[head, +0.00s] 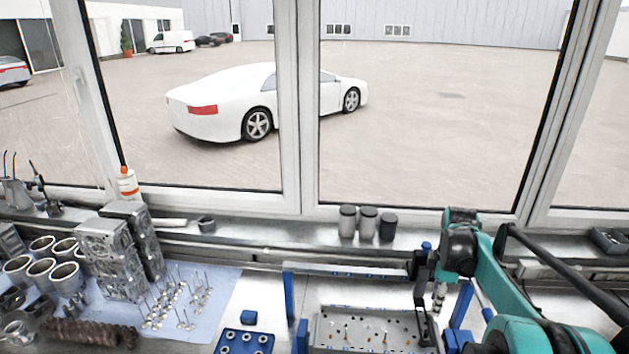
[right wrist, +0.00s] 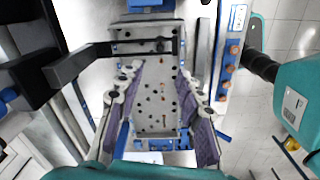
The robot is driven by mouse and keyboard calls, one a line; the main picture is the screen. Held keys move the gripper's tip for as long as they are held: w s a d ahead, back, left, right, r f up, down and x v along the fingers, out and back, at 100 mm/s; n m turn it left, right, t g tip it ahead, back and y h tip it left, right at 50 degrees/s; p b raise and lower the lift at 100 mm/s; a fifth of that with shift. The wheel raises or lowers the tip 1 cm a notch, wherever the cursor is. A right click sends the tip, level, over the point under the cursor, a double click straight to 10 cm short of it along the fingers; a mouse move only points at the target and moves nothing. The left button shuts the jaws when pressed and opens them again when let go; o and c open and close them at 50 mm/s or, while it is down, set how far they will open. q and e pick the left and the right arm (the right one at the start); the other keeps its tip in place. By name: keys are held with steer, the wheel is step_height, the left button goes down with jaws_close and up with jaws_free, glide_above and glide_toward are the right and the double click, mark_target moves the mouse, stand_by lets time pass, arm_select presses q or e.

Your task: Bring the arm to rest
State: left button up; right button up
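My right arm, teal and black, comes in from the lower right of the head view. Its right gripper (head: 432,306) points down at the right end of a metal plate with holes (head: 372,332). In the right wrist view the gripper (right wrist: 158,71) shows two spread fingers with purple-grey sides and nothing held between them. The holed plate (right wrist: 156,105) lies beyond and between them; I cannot tell how far the tips are above it. My left arm and left gripper are not in view.
Blue posts (head: 289,295) and a metal rail (head: 345,271) stand around the plate. Dark-lidded jars (head: 367,222) stand on the sill behind. At left are engine blocks (head: 112,259), cylinder sleeves (head: 42,271), valves (head: 184,303) and a brown camshaft (head: 90,333). A blue rack (head: 243,342) is front centre.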

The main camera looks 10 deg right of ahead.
steer(key=s+a+f+m+t+b, duration=0.3)
steer(key=s+a+f+m+b, duration=0.2)
steer(key=s+a+f+b, duration=0.3)
steer(key=s+a+f+m+t+b, duration=0.4)
steer(key=s+a+f+m+b, duration=0.2)
steer(key=a+f+b, duration=0.8)
steer(key=s+a, duration=0.2)
steer(key=a, duration=0.1)
steer(key=shift+f, duration=0.15)
